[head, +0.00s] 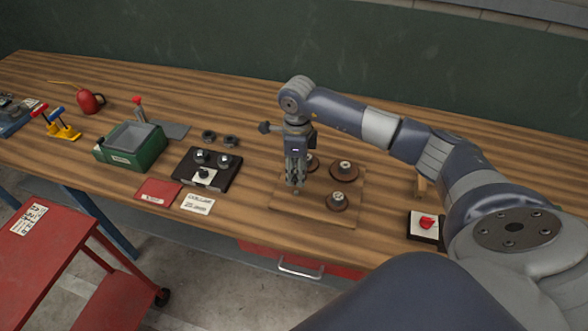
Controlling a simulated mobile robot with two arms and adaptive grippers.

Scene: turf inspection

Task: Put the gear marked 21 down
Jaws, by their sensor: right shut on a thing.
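My right gripper (295,183) points down, low over the left part of a thin wooden board (312,214). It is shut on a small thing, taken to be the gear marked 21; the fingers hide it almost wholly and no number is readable. Two brown round gears with knobs sit on the board to the right of the gripper: one farther back (344,171) and one nearer the front (337,202). A third brown round piece (313,162) is partly hidden behind the gripper. My left gripper is not in view.
A black fixture (207,170) with metal knobs stands left of the board, with a red card (158,191) and a white label card (198,204) before it. A green box (131,144) is farther left. A red switch (426,222) is at the right.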

